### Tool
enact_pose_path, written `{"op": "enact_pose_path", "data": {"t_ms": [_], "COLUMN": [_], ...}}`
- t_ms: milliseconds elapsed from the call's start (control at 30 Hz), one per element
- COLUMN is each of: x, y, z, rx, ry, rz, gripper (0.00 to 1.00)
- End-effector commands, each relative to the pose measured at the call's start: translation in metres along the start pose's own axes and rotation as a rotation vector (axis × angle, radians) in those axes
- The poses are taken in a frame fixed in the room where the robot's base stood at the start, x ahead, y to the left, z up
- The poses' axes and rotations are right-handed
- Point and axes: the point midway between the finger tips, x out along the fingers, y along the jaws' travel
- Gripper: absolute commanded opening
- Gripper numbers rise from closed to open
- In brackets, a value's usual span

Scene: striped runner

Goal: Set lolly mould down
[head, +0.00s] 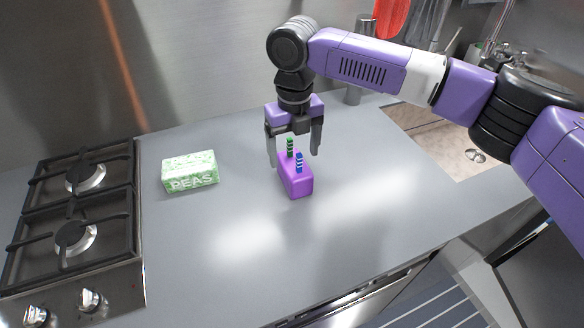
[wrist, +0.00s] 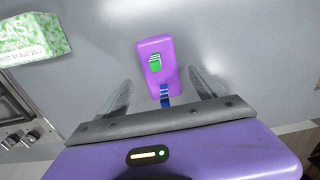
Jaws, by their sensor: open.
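The lolly mould (head: 297,184) is a purple block with a green striped stick and a blue striped stick standing up from its top. It rests upright on the grey counter in the head view. My gripper (head: 294,152) is right above and around it, with one finger on either side of the mould and sticks. The fingers are open and apart. In the wrist view the mould (wrist: 155,62) lies between and beyond the two fingers (wrist: 160,85), with gaps on both sides.
A green and white PEAS packet (head: 190,172) lies on the counter (head: 225,225) left of the mould. A gas hob (head: 75,215) is at the far left. A sink (head: 460,150) is at the right. The counter in front of the mould is clear.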

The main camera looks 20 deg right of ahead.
Motion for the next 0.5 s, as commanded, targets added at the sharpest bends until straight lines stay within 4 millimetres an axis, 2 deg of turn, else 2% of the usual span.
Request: {"op": "enact_pose_path", "data": {"t_ms": [500], "x": [0.059], "y": [-0.002], "z": [0.002], "rx": [0.001], "ry": [-0.002], "rz": [0.001], "gripper": [0.8]}}
